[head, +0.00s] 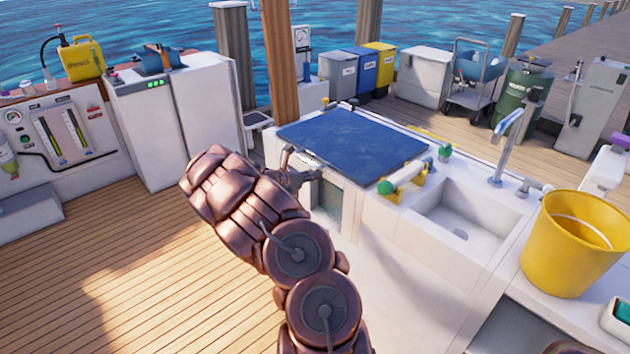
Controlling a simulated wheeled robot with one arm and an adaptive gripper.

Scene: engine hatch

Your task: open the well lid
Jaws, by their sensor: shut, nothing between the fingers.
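A flat dark blue panel (350,142), which looks like the well lid, lies level on top of the white counter left of the sink. No gap under it can be made out. My arm reaches up from the bottom of the view, and my gripper (303,170) is at the panel's near left edge, in front of the counter. The gripper is small and partly hidden behind my wrist. It is shut with nothing in it. I cannot tell whether it touches the panel's edge.
A white sink (466,215) with a tap (510,140) is right of the panel. A green and yellow item (402,180) lies between them. A yellow bucket (572,245) stands at the right. A white cabinet (172,120) is at the left. The wooden deck (130,265) is clear.

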